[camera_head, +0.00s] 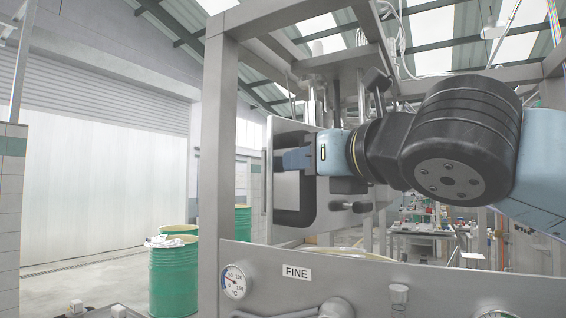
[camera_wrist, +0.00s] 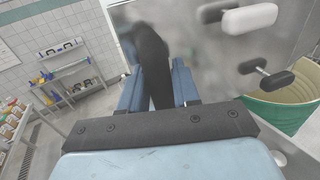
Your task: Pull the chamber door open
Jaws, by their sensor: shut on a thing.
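The chamber door (camera_head: 317,216) is a grey metal panel with a dark-framed area, inside the steel frame in the head view. In the wrist view the door (camera_wrist: 215,70) fills the upper middle. My gripper (camera_head: 290,159) reaches across the door from the right. In the wrist view my gripper (camera_wrist: 156,82) has its two blue fingers on either side of a dark upright handle (camera_wrist: 152,50), shut on it. The fingers hide part of the handle. Whether the door stands ajar I cannot tell.
Dark knobs (camera_wrist: 265,79) stick out from the door beside my gripper. A steel post (camera_head: 213,150) stands left of the door, and a panel with a gauge (camera_head: 234,281) runs below. Green drums (camera_head: 173,277) stand on the floor at left. A shelf rack (camera_wrist: 67,75) stands beyond.

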